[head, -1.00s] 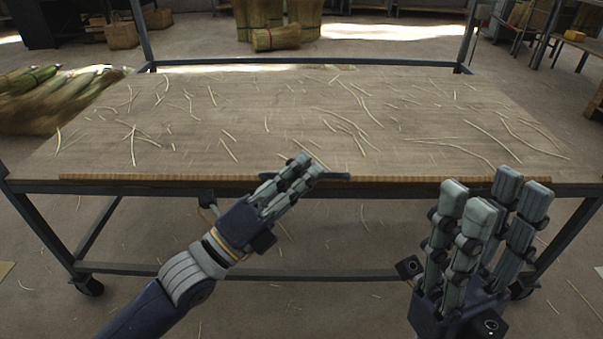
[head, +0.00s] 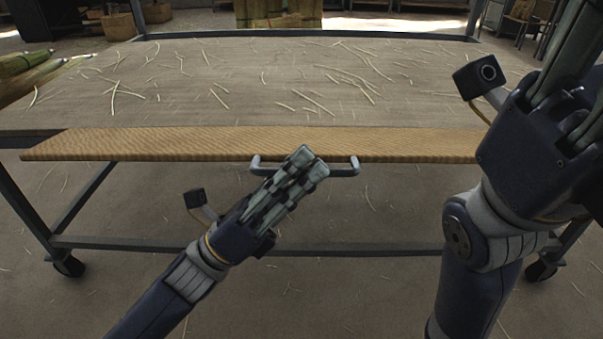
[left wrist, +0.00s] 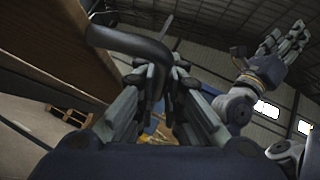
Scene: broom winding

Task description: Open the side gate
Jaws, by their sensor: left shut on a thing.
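The side gate (head: 140,148) is a long tan ribbed panel along the near edge of the worktable, tilted out towards me with its broad face showing. Its grey bar handle (head: 345,171) sticks out at the middle. My left gripper (head: 308,164) is shut on the handle. In the left wrist view the handle shows as a dark bent bar (left wrist: 130,40) between the fingers (left wrist: 160,82), with the brown panel (left wrist: 50,62) at the left. My right gripper (left wrist: 283,40) is raised, empty, its fingers apart; the head view cuts off its fingertips at the right.
The wheeled worktable (head: 250,85) has a dark metal frame and loose straws scattered over its top. A green-ended bundle (head: 30,72) lies at the left.

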